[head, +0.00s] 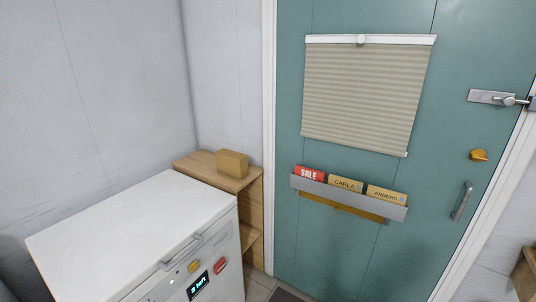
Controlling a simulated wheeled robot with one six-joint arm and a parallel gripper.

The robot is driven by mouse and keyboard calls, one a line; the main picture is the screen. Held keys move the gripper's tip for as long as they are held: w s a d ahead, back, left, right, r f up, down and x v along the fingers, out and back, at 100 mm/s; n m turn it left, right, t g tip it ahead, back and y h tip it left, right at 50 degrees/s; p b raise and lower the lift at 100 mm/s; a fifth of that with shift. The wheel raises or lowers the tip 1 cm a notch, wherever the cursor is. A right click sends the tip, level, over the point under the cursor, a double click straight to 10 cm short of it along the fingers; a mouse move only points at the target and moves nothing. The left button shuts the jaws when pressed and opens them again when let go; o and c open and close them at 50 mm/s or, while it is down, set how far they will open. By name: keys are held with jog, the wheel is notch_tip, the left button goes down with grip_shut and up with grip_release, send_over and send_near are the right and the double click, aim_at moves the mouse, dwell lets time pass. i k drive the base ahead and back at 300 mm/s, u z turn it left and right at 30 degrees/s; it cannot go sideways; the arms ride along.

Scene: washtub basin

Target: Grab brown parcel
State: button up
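The brown parcel (232,163) is a small tan box. It sits on top of a light wooden shelf unit (197,165), in the corner between the grey wall and the teal door. It lies near the right side of the shelf top, and nothing covers it from this side. My gripper is not in view, so its state does not show.
The teal door (335,240) has a blind (362,95), a mail holder (347,195) with several cards, a handle (462,201) and a latch (492,98).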

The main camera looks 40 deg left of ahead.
aim_at(233, 163)
jog(key=i, duration=1.75)
jog(key=u, duration=2.8)
jog(key=i, duration=1.65)
